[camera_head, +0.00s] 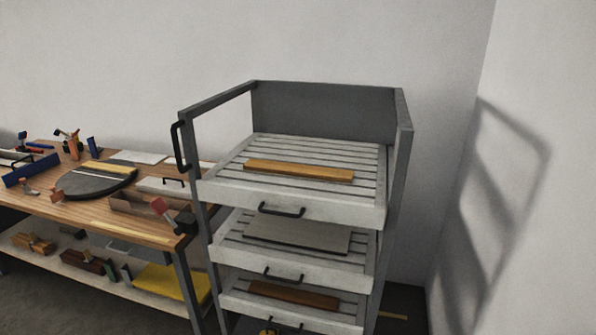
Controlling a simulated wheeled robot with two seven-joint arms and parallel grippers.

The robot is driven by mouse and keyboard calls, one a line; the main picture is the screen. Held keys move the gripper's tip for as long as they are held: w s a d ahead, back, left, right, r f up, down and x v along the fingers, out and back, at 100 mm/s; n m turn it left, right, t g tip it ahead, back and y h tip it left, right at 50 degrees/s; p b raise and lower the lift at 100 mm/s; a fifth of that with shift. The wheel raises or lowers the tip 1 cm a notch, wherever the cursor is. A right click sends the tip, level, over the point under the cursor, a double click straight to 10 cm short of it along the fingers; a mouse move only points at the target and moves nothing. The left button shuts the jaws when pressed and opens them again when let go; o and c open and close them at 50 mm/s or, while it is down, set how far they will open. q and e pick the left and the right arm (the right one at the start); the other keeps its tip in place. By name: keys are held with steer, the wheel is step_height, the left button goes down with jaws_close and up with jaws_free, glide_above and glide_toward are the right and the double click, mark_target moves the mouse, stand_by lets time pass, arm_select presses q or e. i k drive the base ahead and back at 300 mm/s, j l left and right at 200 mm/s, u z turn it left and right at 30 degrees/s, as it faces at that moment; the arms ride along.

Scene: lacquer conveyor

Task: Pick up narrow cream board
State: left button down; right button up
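No board in view is clearly a narrow cream one. A narrow orange-brown board (298,171) lies on the top slatted shelf (290,205) of a grey rack. A narrow darker brown board (294,295) lies on the third shelf. On the workbench, a pale flat piece (138,156) lies at the back and another pale piece (163,184) near the right end; I cannot tell whether either is a board. Neither of my grippers is in view.
The wooden workbench (120,224) left of the rack holds tools and a dark round disc (88,186) with a yellow strip. Its lower shelf holds blocks and a yellow sheet (172,286). Black handles (281,211) front the rack shelves. A wall (540,240) stands at right.

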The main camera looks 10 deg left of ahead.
mark_target(109, 168)
steer(key=u, duration=1.5)
steer(key=i+j, duration=0.3)
steer(key=i+j+z, duration=0.05)
steer(key=j, duration=0.05)
